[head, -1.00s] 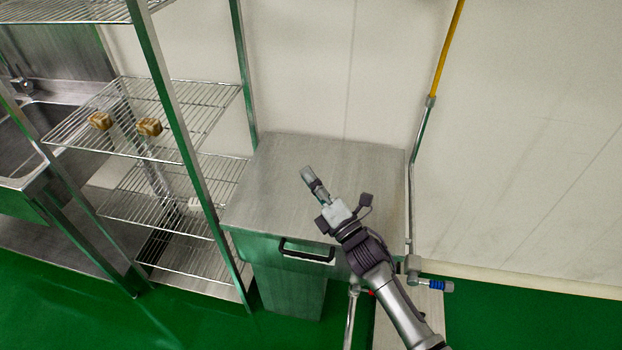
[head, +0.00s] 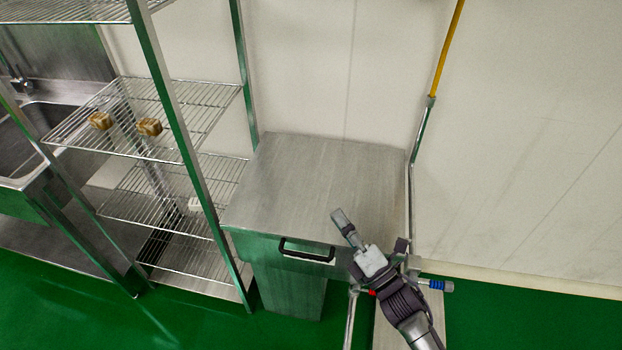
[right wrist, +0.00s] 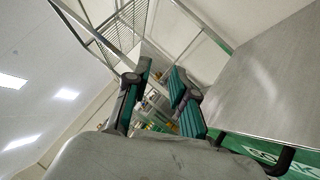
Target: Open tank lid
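The steel tank (head: 290,292) stands on the green floor, and its flat lid (head: 300,180) lies shut on top. A dark bar handle (head: 306,256) sits on the lid's front edge. My right gripper (head: 370,229) is open and empty, over the front right part of the lid, to the right of the handle. In the right wrist view, the gripper's two green-padded fingers (right wrist: 160,73) are apart with nothing between them. The lid (right wrist: 265,85) shows at the right there, with part of the handle (right wrist: 285,161) low at the right edge. My left gripper is not in view.
A wire shelf rack (head: 170,210) stands close at the tank's left, with two small brown blocks on one shelf. A sink (head: 25,140) is further left. A pipe with a yellow upper part (head: 447,50) and a blue-handled valve (head: 440,285) are at the right.

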